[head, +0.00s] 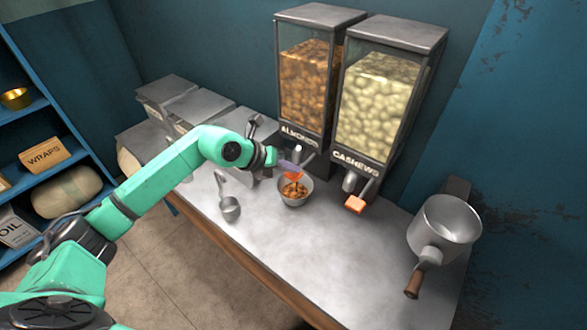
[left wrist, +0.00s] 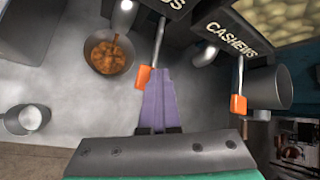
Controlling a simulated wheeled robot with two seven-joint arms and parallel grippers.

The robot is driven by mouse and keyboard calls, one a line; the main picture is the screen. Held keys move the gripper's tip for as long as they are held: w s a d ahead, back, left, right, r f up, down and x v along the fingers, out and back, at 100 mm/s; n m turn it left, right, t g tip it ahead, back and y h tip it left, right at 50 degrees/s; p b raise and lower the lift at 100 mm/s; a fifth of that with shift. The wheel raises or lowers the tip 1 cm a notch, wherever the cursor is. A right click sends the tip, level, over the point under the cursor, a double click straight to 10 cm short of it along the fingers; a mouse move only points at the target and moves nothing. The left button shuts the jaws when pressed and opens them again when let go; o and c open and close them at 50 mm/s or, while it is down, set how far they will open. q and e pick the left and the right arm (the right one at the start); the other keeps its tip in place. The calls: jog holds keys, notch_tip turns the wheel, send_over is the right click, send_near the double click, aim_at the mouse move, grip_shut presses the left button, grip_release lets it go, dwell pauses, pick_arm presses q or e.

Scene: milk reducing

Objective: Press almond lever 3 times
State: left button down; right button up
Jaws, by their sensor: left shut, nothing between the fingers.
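The almond dispenser (head: 306,82) stands at the back of the counter, labelled ALMONDS and filled with brown nuts. Its lever has an orange tip (left wrist: 142,76), seen in the left wrist view right at the fingertips. My left gripper (left wrist: 155,75) is shut, its purple fingers together, and appears to touch or nearly touch the lever tip. In the head view the left gripper (head: 291,172) is at the almond spout. A metal bowl (head: 296,190) under the spout holds some almonds; it also shows in the left wrist view (left wrist: 108,52). My right gripper is not in view.
The cashew dispenser (head: 380,95) stands to the right, with its own orange lever tip (head: 355,204). A small metal scoop (head: 230,207) lies left of the bowl. A metal saucepan (head: 446,222) is at the right end. The counter front is clear.

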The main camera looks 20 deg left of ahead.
pick_arm(q)
jog(key=shift+f, duration=0.25)
jog(key=shift+r, duration=0.1)
jog(key=shift+r+p, duration=1.15)
jog(key=shift+r, duration=0.5)
jog(key=shift+r, duration=0.1)
notch_tip(320, 180, up, 5)
jog(key=p, duration=0.3)
